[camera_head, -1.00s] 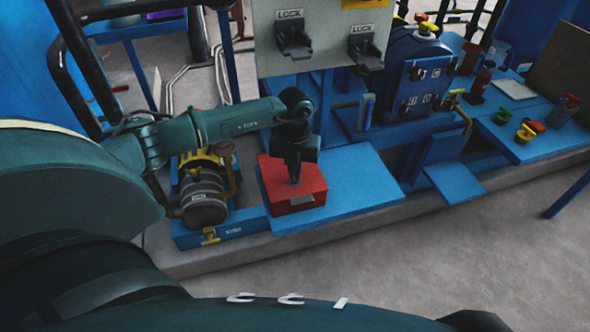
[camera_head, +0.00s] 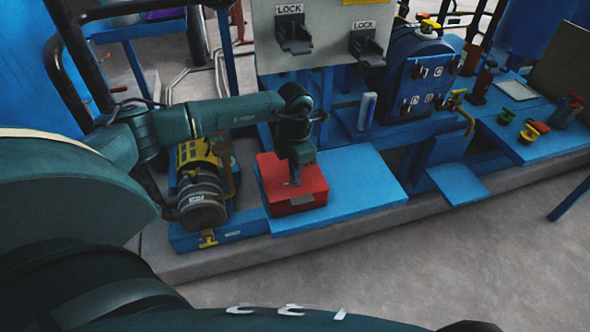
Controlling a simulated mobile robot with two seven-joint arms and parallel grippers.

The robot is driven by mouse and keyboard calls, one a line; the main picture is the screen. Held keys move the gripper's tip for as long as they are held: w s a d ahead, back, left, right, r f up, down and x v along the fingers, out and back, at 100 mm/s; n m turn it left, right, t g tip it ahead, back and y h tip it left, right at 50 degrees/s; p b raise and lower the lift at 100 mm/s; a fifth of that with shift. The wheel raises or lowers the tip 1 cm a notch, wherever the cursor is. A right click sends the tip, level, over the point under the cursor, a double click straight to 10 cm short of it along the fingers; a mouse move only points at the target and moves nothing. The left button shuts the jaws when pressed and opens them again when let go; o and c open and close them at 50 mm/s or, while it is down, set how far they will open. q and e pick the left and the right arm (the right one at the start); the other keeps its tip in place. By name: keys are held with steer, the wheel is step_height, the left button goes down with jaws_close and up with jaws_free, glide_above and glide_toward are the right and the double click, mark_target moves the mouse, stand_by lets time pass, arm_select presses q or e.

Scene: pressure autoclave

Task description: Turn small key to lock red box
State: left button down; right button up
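The red box (camera_head: 313,187) sits on a blue platform in the middle of the head view, with a small grey plate on its front top edge. My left gripper (camera_head: 295,182) points down onto the top of the box, at or just above its surface. Its fingers are small and dark here, and I cannot tell whether they are open or shut. The small key is not visible; the gripper may hide it. My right gripper is not in view.
A motor pump (camera_head: 202,197) stands left of the box. A grey panel (camera_head: 330,30) with two LOCK switches rises behind it. The blue platform (camera_head: 365,190) is clear to the right of the box. Valves and small coloured parts stand on the blue bench (camera_head: 480,115) at right.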

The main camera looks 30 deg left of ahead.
arm_select(q)
steer(key=shift+m, duration=1.1)
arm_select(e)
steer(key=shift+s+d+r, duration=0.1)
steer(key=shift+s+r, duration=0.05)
arm_select(q)
steer(key=c, duration=1.6)
jaws_free()
steer(key=shift+c, duration=0.2)
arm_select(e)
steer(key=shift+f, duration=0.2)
arm_select(q)
step_height(320, 180, up, 13)
steer(key=shift+r, duration=0.15)
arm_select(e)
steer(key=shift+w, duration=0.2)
